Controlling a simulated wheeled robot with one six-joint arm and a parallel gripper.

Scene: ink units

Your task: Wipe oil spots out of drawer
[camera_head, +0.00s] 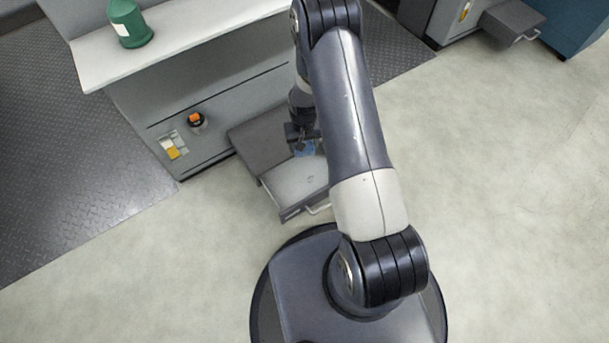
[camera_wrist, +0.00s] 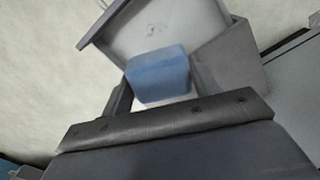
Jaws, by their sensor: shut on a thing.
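My gripper (camera_wrist: 160,102) is shut on a blue block-shaped wiper (camera_wrist: 160,72), which looks like a cloth or sponge. The wiper also shows in the head view (camera_head: 305,149), under my gripper. The open drawer (camera_head: 285,193) sticks out of the grey cabinet, and my gripper is over its inner part. In the wrist view the drawer's pale floor (camera_wrist: 125,32) lies beyond the wiper. I cannot tell whether the wiper touches the floor. My arm hides the drawer's right side.
A green bottle (camera_head: 129,24) stands on the cabinet's pale top (camera_head: 185,38). A dark round knob with orange (camera_head: 196,120) and labels (camera_head: 173,146) are on the cabinet front. Another open drawer (camera_head: 512,22) is at the upper right. The floor to the right is clear.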

